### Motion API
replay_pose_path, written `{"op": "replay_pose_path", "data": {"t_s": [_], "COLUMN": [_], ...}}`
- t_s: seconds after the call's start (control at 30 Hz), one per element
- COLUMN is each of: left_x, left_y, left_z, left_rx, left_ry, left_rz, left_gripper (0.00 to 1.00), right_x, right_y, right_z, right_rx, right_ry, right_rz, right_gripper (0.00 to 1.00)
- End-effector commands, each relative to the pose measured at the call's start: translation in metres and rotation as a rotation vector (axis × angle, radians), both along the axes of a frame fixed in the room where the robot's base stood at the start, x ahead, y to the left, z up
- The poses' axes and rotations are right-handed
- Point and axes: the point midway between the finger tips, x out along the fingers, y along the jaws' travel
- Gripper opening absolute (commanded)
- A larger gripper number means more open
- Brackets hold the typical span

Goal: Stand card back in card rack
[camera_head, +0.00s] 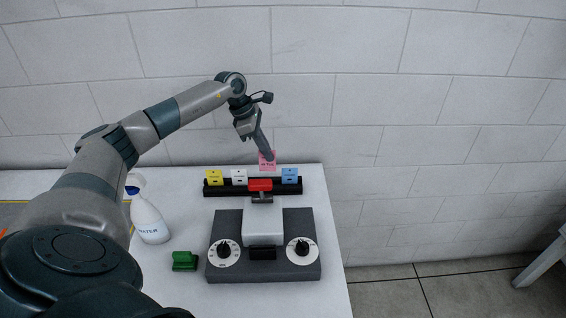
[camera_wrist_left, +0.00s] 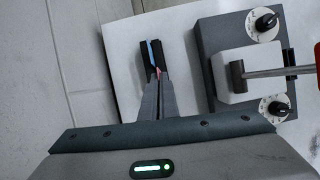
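A pink card (camera_head: 267,163) is at the tip of my left gripper (camera_head: 268,154), above the rear edge of the card rack. The black card rack (camera_head: 226,191) stands on the table behind the welder. A yellow card (camera_head: 214,177), a white card (camera_head: 239,177) and a blue card (camera_head: 290,175) stand in it. In the left wrist view my left gripper's fingers (camera_wrist_left: 158,77) are close together with a thin pink edge between them, over the rack (camera_wrist_left: 146,49). Whether the pink card touches the rack cannot be told. My right gripper is out of view.
The grey welder (camera_head: 228,256) with two dials and a red-handled lever (camera_head: 260,185) stands right in front of the rack. The wall is close behind the table.

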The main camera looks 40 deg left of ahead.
Motion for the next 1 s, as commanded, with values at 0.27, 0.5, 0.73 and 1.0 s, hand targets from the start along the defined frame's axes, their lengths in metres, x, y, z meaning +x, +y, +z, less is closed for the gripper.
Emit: {"op": "replay_pose_path", "data": {"t_s": [0.27, 0.5, 0.73, 1.0], "left_x": [0.001, 0.001, 0.001, 0.001], "left_y": [0.018, 0.018, 0.017, 0.017], "left_z": [0.002, 0.002, 0.0, -0.012], "left_rx": [0.0, -0.001, -0.001, -0.001], "left_ry": [-0.003, -0.003, -0.003, -0.002], "left_rz": [0.073, 0.072, 0.071, 0.07], "left_gripper": [0.0, 0.0, 0.0, 0.0], "right_x": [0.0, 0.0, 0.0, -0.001], "right_y": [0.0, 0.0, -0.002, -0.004], "right_z": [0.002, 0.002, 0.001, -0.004], "right_rx": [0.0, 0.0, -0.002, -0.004], "right_ry": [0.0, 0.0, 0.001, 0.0], "right_rz": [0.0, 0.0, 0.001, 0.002], "right_gripper": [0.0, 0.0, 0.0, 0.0]}}
